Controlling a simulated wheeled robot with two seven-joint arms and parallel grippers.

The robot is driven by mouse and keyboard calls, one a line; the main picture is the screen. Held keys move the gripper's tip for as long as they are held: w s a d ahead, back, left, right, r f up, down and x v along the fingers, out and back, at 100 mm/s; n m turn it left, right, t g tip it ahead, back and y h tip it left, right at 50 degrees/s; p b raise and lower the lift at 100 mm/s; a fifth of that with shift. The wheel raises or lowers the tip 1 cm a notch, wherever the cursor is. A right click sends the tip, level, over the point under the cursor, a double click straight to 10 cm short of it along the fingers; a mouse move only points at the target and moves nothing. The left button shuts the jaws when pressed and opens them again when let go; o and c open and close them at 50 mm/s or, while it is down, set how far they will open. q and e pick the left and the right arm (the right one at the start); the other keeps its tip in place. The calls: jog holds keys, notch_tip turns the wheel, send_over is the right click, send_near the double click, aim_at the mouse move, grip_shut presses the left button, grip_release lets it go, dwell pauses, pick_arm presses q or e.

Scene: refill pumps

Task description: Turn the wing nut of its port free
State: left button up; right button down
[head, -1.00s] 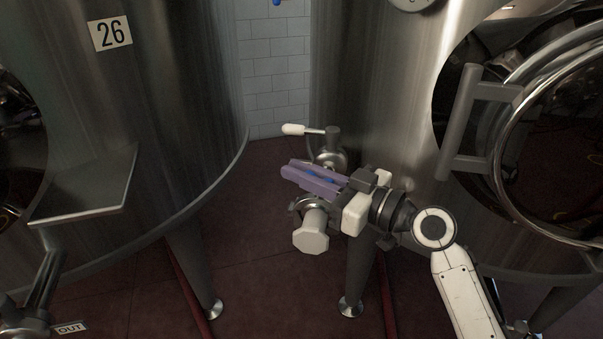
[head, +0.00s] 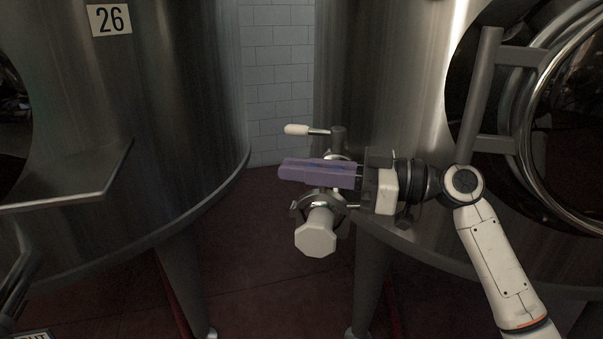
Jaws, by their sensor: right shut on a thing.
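My right gripper (head: 310,174) reaches in from the right, its long purple fingers lying level across the top of the port's clamp ring (head: 312,207). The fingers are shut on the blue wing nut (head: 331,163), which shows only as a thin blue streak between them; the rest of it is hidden. The port's pale, many-sided cap (head: 316,238) faces me just below the fingers. My left gripper is not in view.
A white-tipped valve handle (head: 297,130) stands just behind the fingers. The right tank (head: 405,90) is close behind, with its round hatch and bar handle (head: 477,95). The left tank (head: 150,110), marked 26, has a metal shelf (head: 75,185). The floor between is clear.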

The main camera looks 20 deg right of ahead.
jog(key=c, duration=1.8)
grip_release()
jog(key=shift+c, duration=0.2)
